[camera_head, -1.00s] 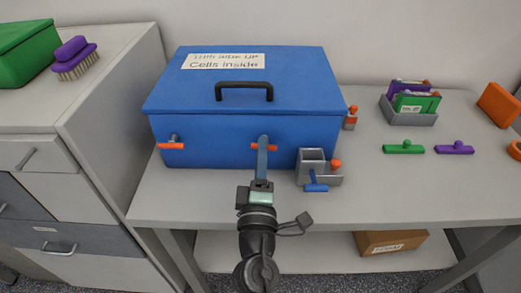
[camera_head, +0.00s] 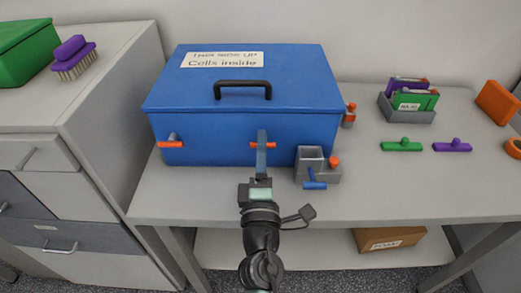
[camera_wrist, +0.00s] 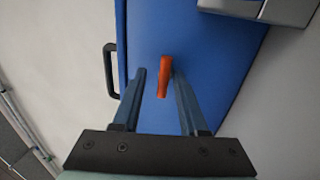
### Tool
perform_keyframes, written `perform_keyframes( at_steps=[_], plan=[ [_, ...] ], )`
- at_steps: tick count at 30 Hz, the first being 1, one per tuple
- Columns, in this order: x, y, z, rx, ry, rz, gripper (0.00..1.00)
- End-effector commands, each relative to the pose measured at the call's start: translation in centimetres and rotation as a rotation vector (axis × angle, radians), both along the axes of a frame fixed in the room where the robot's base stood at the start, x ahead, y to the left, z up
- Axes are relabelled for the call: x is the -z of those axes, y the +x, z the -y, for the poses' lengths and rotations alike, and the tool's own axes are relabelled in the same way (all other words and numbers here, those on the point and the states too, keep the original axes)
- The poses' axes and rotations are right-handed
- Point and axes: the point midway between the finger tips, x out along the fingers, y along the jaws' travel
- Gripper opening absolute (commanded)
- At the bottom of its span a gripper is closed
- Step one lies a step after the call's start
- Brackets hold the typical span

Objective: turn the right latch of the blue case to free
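The blue case (camera_head: 225,118) stands on the grey table with its lid down and a black handle (camera_head: 243,85) on top. Its right latch, an orange bar (camera_head: 271,146), lies roughly level on the front face, partly covered by my gripper in the head view. In the wrist view the latch (camera_wrist: 164,77) stands between the two fingers of my gripper (camera_wrist: 159,78). The fingers are apart, with a clear gap on the handle side; the other fingertip is close to the latch, and contact cannot be told. The left latch (camera_head: 170,144) is also a level orange bar.
A grey holder (camera_head: 307,170) with a blue and an orange part stands close right of my gripper, by the case. A grey bin (camera_head: 408,114) and the green (camera_head: 402,147) and purple (camera_head: 452,147) pieces lie farther right. The table's front strip is mostly clear.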

Motion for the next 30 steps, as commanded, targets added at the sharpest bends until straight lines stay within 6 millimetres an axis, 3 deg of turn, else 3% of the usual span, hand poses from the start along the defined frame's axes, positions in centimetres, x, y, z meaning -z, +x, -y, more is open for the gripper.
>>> perform_keyframes(
  at_steps=[11, 30],
  plan=[
    [0.6, -0.6, -0.2, -0.003, 0.0, -0.008, 0.45],
    [2.8, -11.1, 0.0, 0.001, 0.001, -0.005, 0.45]
  ],
)
